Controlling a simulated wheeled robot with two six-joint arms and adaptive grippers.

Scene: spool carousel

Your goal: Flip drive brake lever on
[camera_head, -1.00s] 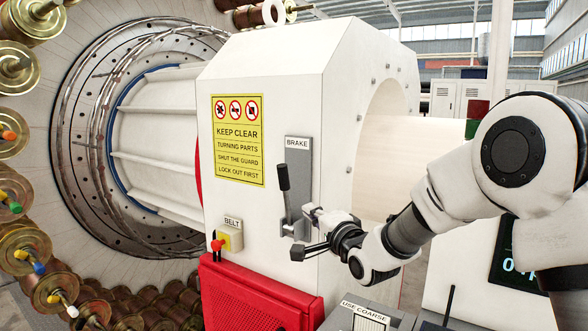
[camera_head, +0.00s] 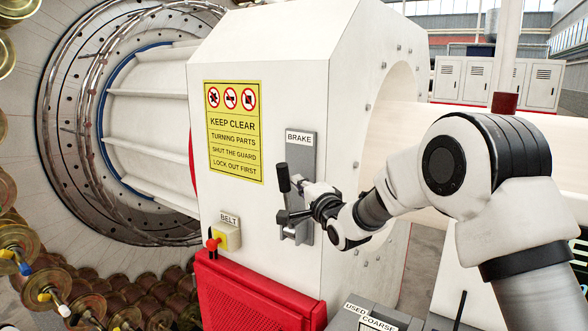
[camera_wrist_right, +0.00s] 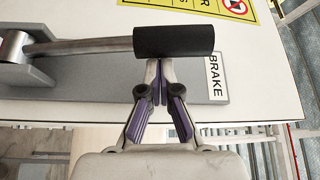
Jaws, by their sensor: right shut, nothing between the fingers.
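The brake lever has a black grip (camera_head: 283,178) on a metal shaft and stands about upright on a grey plate (camera_head: 303,148) labelled BRAKE. In the right wrist view the black grip (camera_wrist_right: 174,41) lies across the top, with its shaft running left to a round pivot (camera_wrist_right: 14,46). My right gripper (camera_head: 291,204) is beside the lever. In the wrist view its fingertips (camera_wrist_right: 160,63) are together and empty, right at the grip's lower edge. I cannot tell whether they touch it. My left gripper is not in view.
A yellow warning sign (camera_head: 234,130) is on the white housing (camera_head: 260,55). A red BELT knob (camera_head: 212,244) on a yellow box sits below left of the lever. A red guard (camera_head: 255,295) is underneath. The spool carousel (camera_head: 25,245) is at the left.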

